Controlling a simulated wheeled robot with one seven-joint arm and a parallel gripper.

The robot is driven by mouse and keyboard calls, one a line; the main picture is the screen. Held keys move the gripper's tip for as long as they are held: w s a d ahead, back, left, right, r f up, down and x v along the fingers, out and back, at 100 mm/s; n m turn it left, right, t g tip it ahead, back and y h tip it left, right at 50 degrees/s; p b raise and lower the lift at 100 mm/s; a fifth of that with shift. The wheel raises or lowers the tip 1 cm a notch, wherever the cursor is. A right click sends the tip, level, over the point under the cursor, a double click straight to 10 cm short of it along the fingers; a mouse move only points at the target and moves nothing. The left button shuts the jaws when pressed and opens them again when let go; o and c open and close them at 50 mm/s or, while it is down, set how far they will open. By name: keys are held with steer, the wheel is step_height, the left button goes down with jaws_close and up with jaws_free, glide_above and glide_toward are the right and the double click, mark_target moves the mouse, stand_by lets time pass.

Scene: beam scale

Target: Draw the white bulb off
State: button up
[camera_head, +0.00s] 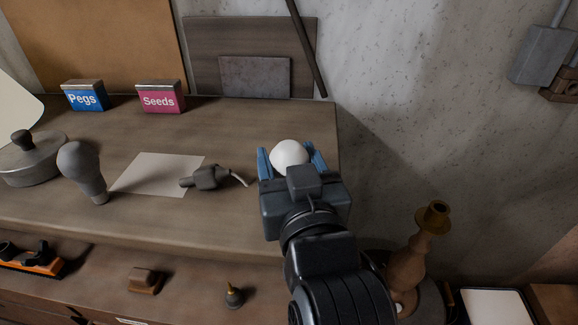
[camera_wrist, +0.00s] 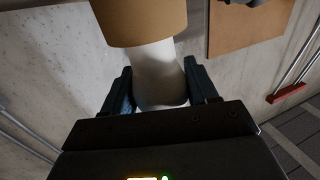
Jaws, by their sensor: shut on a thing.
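The white bulb (camera_head: 290,153) sits between the blue-edged fingers of my gripper (camera_head: 290,158), over the right end of the wooden bench. In the wrist view the pale bulb (camera_wrist: 157,72) is between both fingers, with its far end meeting a tan cylindrical piece (camera_wrist: 142,20). I cannot tell whether the bulb goes into that piece or only stands in front of it. My gripper is shut on the bulb. In the head view, the gripper body hides the bulb's lower part.
A grey bulb (camera_head: 82,170), a lidded pot (camera_head: 35,162), a paper sheet (camera_head: 150,174) and a dark tool (camera_head: 208,178) are on the bench (camera_head: 110,222). Boxes marked Pegs (camera_head: 84,97) and Seeds (camera_head: 159,98) stand behind. A turned wooden stand with a brass cup (camera_head: 432,217) is at lower right.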

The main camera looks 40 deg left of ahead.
mark_target(291, 143)
steer(key=shift+r, duration=0.45)
steer(key=r, duration=0.3)
steer(key=shift+d+r, duration=0.25)
steer(key=shift+r, duration=0.05)
steer(key=s+d+r, duration=0.1)
steer(key=d+r, duration=0.2)
steer(key=d, duration=0.2)
steer(key=s+d+r+b, duration=0.1)
steer(key=s+d+r, duration=0.1)
steer(key=d, duration=0.3)
steer(key=shift+s+d+r, duration=0.2)
steer(key=shift+d+r, duration=0.15)
steer(key=shift+r, duration=0.4)
